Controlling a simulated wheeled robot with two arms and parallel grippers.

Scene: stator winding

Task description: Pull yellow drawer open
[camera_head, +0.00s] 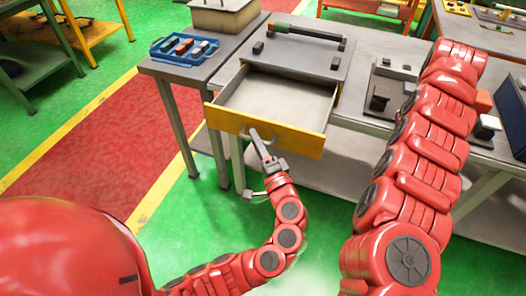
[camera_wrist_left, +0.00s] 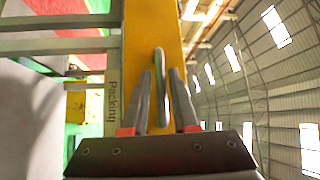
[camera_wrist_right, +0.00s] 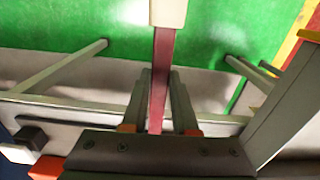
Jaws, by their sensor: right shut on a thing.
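The yellow drawer (camera_head: 265,134) stands pulled out from the grey workbench, and its pale inside looks empty. Its yellow front fills the middle of the left wrist view (camera_wrist_left: 152,25), with "Packing" lettered beside it. My left gripper (camera_head: 257,137) is at the drawer's front. In the left wrist view its fingers (camera_wrist_left: 160,75) stand on either side of the grey handle (camera_wrist_left: 159,88), with the jaws apart. My right gripper (camera_wrist_right: 160,75) is shut on a dark red bar (camera_wrist_right: 161,75) with a cream block at its end. The right gripper is hidden in the head view.
A blue tray (camera_head: 184,51) with small parts sits on the side table at left. Dark fixtures (camera_head: 388,89) stand on the bench right of the drawer. Green floor (camera_head: 170,235) lies in front, with a red walkway (camera_head: 120,150) at left.

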